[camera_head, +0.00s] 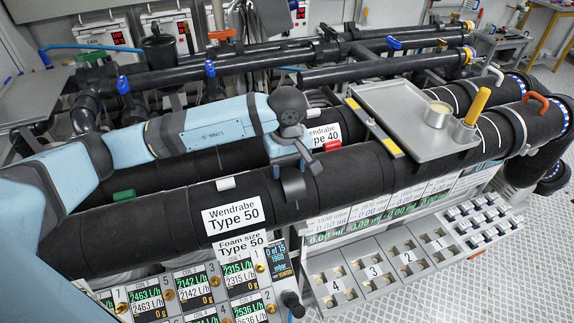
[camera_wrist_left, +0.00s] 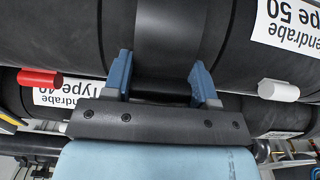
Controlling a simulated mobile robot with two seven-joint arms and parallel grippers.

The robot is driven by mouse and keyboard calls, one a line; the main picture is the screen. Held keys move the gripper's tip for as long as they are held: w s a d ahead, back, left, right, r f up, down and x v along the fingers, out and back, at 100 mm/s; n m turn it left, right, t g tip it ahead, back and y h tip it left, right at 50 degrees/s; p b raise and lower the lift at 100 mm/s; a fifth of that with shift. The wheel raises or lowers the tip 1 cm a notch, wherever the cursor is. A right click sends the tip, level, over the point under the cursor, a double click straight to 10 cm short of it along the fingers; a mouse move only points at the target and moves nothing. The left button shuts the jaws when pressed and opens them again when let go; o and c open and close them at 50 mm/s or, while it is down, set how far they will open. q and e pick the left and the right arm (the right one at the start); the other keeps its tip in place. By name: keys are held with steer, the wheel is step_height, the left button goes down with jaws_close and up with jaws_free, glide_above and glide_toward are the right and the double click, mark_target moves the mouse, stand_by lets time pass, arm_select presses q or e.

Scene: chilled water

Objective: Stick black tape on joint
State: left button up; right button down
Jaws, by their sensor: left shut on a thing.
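The black tape (camera_head: 293,188) is a short, smooth dark strip lying against the front of the thick black foam-covered pipe (camera_head: 370,180). My left gripper (camera_head: 290,160) is over the top of this pipe, shut on the tape. In the left wrist view, the blue fingers of the gripper (camera_wrist_left: 164,82) stand at either side of the tape (camera_wrist_left: 168,40), which runs over the curved pipe surface. I cannot tell whether the tape is stuck down, and a joint line under it is hidden. My right gripper is not in view.
A grey tray (camera_head: 400,105) with a tape roll (camera_head: 438,114) and a yellow-handled tool (camera_head: 477,106) rests on the pipes to the right. A red clip (camera_head: 333,146) and a white clip (camera_head: 226,183) are near the gripper. Display panels and a numbered grey box (camera_head: 350,290) stand below.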

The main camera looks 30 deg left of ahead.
arm_select(q)
steer(key=shift+s+d+f+b, duration=0.15)
steer(key=shift+s+f+b, duration=0.1)
steer(key=shift+f+b, duration=0.3)
stand_by(0.8)
steer(key=o, duration=0.8)
steer(key=shift+o, duration=0.9)
steer(key=shift+w+d+f, duration=0.1)
steer(key=shift+w+d, duration=0.1)
steer(key=shift+s+a, duration=0.1)
steer(key=shift+a, duration=0.05)
steer(key=shift+a+r, duration=0.1)
steer(key=shift+r, duration=0.45)
step_height(320, 180, up, 14)
steer(key=b, duration=0.1)
steer(key=shift+w, duration=0.3)
